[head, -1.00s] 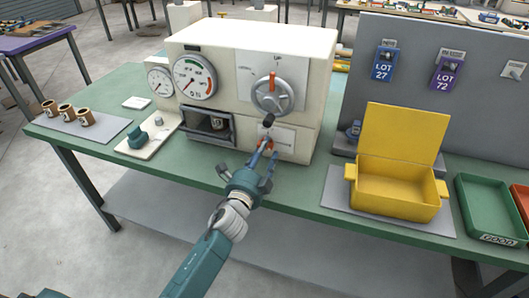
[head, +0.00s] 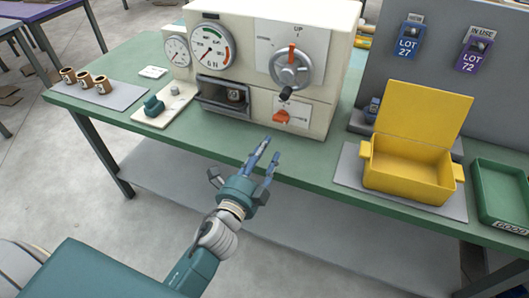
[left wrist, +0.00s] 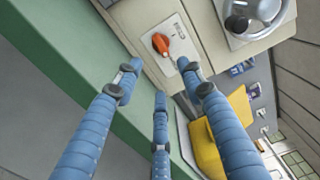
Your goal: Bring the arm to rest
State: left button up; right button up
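My left gripper (head: 266,152) has its long blue fingers spread, with nothing between them. It hovers in front of the table's front edge, below the cream machine (head: 345,65) and apart from it. In the left wrist view, its three fingers (left wrist: 160,90) stand apart, and the orange switch (left wrist: 161,43) shows beyond them. In the head view, the orange switch (head: 286,117) sits on a white plate, its tip pointing left. The grey handwheel (head: 290,70) is above it. My right gripper is not in view.
The green table (head: 150,70) carries a yellow bin (head: 405,170) with its lid up, a green tray (head: 500,195) and several brown cups (head: 84,79). Free space lies before the table.

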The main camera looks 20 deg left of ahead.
pick_arm(q)
jog(key=shift+a, duration=0.1)
dwell(0.4)
jog(key=s+a+f+n+g+y, duration=0.4)
jog(key=s+a+f+n+g, duration=0.3)
jog(key=s+f+n, duration=0.3)
jog(key=s+d+f+n+g+h, duration=0.2)
jog(key=s+d+n+g, duration=0.15)
jog(key=s, duration=0.55)
jog(key=s+d+f+n+g+h, duration=0.2)
jog(key=s+d+f+n+g, duration=0.15)
jog(key=s, duration=0.55)
notch_tip(320, 180, down, 25)
jog(key=s+g, duration=0.2)
jog(key=s, duration=0.1)
jog(key=s+a+f, duration=0.2)
jog(key=s+f, duration=0.6)
jog(key=s+a+f+g, duration=0.1)
jog(key=s+f, duration=0.8)
jog(key=shift+a+m+y, duration=0.3)
jog(key=shift+a+m, duration=0.1)
